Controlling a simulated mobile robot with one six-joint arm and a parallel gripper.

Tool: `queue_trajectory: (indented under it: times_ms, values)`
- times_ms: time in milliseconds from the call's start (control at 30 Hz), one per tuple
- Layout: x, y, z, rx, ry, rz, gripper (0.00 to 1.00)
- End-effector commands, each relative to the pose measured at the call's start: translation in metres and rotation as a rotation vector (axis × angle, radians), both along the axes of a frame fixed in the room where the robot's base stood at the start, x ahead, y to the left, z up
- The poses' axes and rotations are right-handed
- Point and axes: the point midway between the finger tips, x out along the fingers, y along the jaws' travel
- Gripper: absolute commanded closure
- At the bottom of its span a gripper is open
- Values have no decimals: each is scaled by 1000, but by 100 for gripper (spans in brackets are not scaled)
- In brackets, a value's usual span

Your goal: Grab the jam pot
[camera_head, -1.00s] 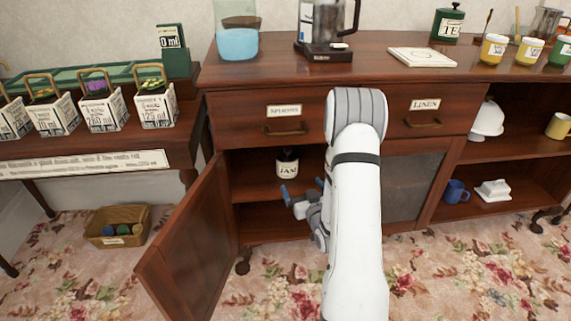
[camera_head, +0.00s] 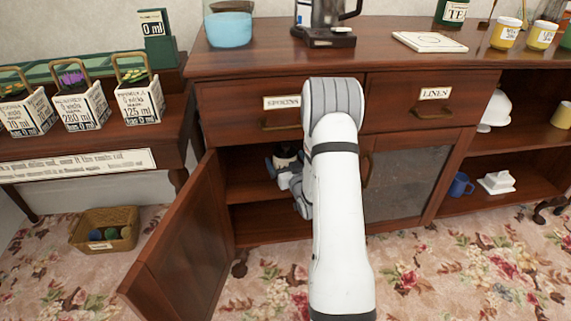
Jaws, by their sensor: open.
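The jam pot (camera_head: 287,151) stands in the open left compartment of the wooden cabinet (camera_head: 254,188). Its dark lid and part of its pale body show; the lower part and label are hidden behind my gripper. My gripper (camera_head: 283,164) is open, inside the compartment mouth and right in front of the pot. A blue fingertip shows at the pot's left side; the other finger is mostly hidden. I cannot tell whether the fingers touch the pot.
The open cabinet door (camera_head: 185,245) swings out to the left of my arm. The spoons drawer (camera_head: 253,111) is closed above the compartment. A closed mesh-front door (camera_head: 405,180) is to the right. A basket (camera_head: 105,229) sits on the floor at left.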

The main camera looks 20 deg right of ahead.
Motion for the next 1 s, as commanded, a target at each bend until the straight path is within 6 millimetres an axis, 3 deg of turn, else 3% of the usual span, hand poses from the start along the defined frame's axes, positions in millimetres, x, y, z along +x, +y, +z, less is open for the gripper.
queue_trajectory:
  times_ms: [267, 1000]
  values:
    - [3, -1, 1, 0, 0, -2, 4]
    - [2, -2, 0, 0, 1, -3, 65]
